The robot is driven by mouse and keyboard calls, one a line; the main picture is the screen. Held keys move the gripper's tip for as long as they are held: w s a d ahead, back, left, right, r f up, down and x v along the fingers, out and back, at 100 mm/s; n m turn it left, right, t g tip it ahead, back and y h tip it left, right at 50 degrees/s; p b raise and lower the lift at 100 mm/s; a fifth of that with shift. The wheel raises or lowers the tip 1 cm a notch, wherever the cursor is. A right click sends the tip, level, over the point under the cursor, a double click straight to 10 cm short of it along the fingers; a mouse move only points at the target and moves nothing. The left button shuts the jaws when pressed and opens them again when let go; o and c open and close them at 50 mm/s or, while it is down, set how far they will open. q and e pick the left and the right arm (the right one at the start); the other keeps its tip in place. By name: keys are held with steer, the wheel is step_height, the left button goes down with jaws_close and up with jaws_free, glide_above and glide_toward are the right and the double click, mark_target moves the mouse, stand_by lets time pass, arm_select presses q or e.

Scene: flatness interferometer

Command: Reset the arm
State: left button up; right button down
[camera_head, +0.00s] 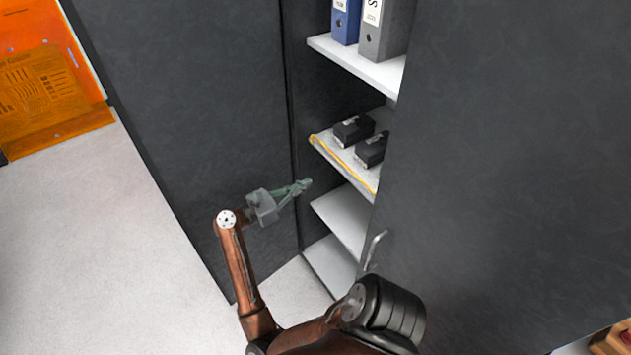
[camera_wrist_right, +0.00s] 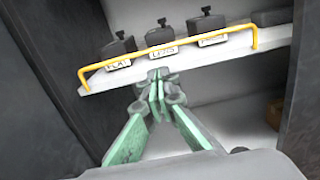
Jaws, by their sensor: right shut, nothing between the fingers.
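My right gripper (camera_head: 304,184) reaches in from the bottom of the head view, at the opening of a dark cabinet. Its green fingers are shut and empty. In the right wrist view the closed fingertips (camera_wrist_right: 156,82) lie just below the front edge of a shelf (camera_wrist_right: 190,60) with a yellow rail (camera_wrist_right: 165,50). I cannot tell whether they touch that shelf. My left gripper is not in view.
Black labelled devices (camera_head: 371,150) stand on the railed shelf. Binders (camera_head: 346,20) stand on the shelf above; lower shelves (camera_head: 342,215) look empty. The right cabinet door (camera_head: 500,170) has a metal handle (camera_head: 374,250) close to my arm. Floor (camera_head: 90,230) is clear at left.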

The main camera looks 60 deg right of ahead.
steer(key=shift+w+a+r, duration=0.2)
steer(key=shift+w+a, duration=0.15)
steer(key=shift+a, duration=0.35)
